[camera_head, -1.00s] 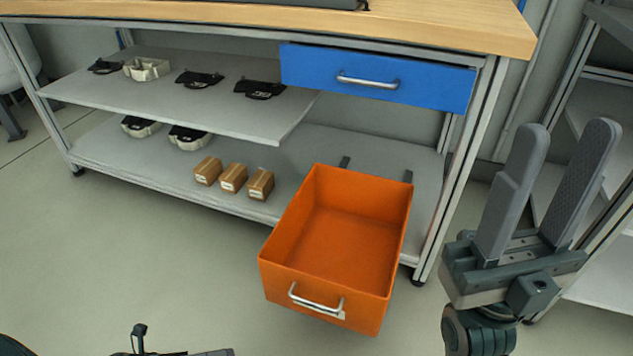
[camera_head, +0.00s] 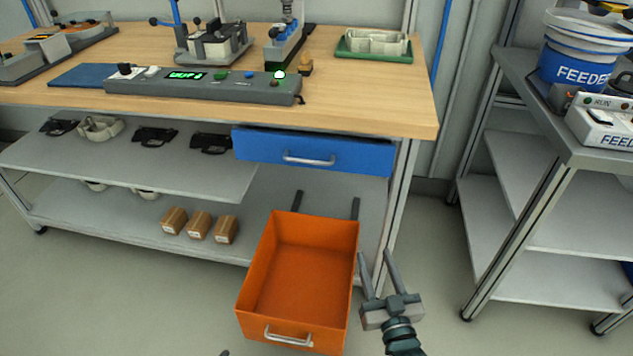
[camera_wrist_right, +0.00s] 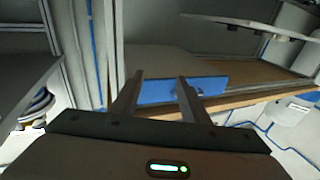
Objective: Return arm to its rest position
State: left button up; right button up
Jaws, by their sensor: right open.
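My right gripper (camera_head: 377,273) is open and empty in the head view, just right of the orange drawer (camera_head: 243,301), with its fingers pointing up. In the right wrist view the two fingers of the right gripper (camera_wrist_right: 156,95) stand apart with nothing between them. The blue drawer (camera_wrist_right: 212,87) shows beyond the fingers there. My left gripper is not clearly in view; only a small dark tip shows at the bottom edge of the head view.
The orange drawer is pulled out, empty. The blue drawer (camera_head: 350,158) is under the workbench (camera_head: 385,113). Three brown boxes (camera_head: 199,225) sit on the lower shelf. A grey rack (camera_head: 560,225) with a blue bucket (camera_head: 580,68) stands at the right. Floor between bench and rack is clear.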

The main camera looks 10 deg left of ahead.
jog(key=s+d+f+g+h+p, duration=0.2)
jog(key=s+d+f+g+p, duration=0.3)
jog(key=s+f, duration=0.45)
jog(key=s+d+f+g+h+p, duration=0.1)
jog(key=s+d+f+g+p, duration=0.3)
jog(key=s+f+p, duration=0.45)
pick_arm(q)
jog(key=s+d+r+n+g+y+p, duration=0.1)
jog(key=s+d+n+g+y+p, duration=0.1)
jog(key=s+d+n+g, duration=0.6)
jog(key=s+d+n, duration=0.2)
jog(key=d+n, duration=0.1)
jog(key=shift+s+d+r+n+y, duration=0.2)
jog(key=shift+s+r+n+y, duration=0.1)
jog(key=shift+s+y, duration=0.1)
pick_arm(e)
jog(key=s+d+f+g, duration=0.1)
jog(key=s+d+f, duration=0.1)
jog(key=s+f, duration=0.2)
jog(key=s+d+f+m+g+h, duration=0.1)
jog(key=s+f, duration=0.3)
jog(key=s, duration=0.4)
jog(key=shift+s+d+f+g+h, duration=0.15)
jog(key=shift+s+d+g+h, duration=0.2)
jog(key=shift+d+g, duration=0.4)
jog(key=shift+a, duration=0.15)
